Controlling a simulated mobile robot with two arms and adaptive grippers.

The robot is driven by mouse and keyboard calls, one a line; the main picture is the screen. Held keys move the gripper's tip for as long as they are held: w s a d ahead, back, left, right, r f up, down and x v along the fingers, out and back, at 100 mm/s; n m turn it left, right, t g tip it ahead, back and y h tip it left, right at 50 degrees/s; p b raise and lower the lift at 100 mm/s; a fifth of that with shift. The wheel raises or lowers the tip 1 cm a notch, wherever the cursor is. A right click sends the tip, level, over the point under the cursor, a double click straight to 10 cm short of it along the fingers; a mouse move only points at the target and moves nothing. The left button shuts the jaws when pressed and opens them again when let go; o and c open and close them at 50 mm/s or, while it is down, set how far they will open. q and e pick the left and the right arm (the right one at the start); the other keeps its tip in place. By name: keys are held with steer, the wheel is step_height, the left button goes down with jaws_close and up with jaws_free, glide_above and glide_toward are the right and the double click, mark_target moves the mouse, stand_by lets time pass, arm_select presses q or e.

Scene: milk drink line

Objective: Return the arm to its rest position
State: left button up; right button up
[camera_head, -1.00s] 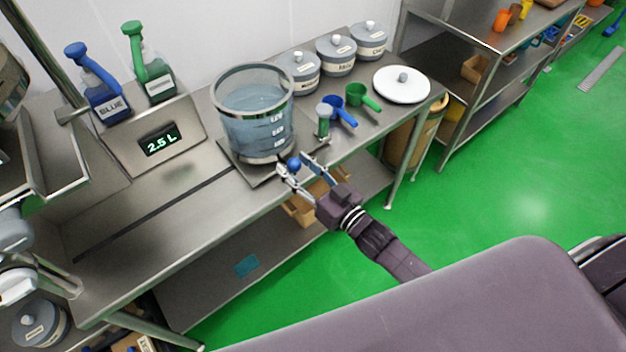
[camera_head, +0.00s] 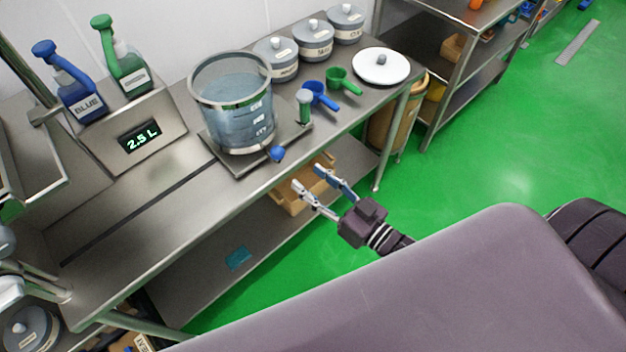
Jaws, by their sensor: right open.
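My right gripper (camera_head: 311,179) is open and empty. It is out in front of the steel table's front edge, apart from the things on the table. A clear vessel (camera_head: 232,112) of bluish liquid stands on a square plate on the table (camera_head: 112,247). A small blue knob (camera_head: 277,153) sits at the vessel's lower front, with the gripper to its lower right. My left gripper is not in view.
A display (camera_head: 139,136) reads 2.5 L beside a blue bottle (camera_head: 80,98) and a green bottle (camera_head: 124,72). Blue (camera_head: 320,95) and green (camera_head: 342,80) scoops, lidded pots (camera_head: 276,60) and a white lid (camera_head: 381,66) lie right. Open green floor lies right.

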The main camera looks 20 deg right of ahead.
steer(key=s+d+f+g+h+b, duration=0.1)
steer(key=s+d+f+g+h, duration=0.15)
steer(key=f, duration=0.85)
steer(key=s+d+f+m+g+h, duration=0.15)
steer(key=s+f, duration=0.25)
steer(key=f, duration=0.7)
steer(key=s+d+f+n+g+h+b, duration=0.1)
steer(key=s+d+f+g+h, duration=0.2)
steer(key=f, duration=0.9)
steer(key=s+f+g, duration=0.4)
steer(key=s+f, duration=0.4)
steer(key=s, duration=0.5)
steer(key=s+f+g, duration=0.4)
steer(key=s+f, duration=0.5)
steer(key=s, duration=0.5)
steer(key=shift+a+g+b, duration=0.3)
steer(key=shift+a+b, duration=0.1)
steer(key=shift+a, duration=0.05)
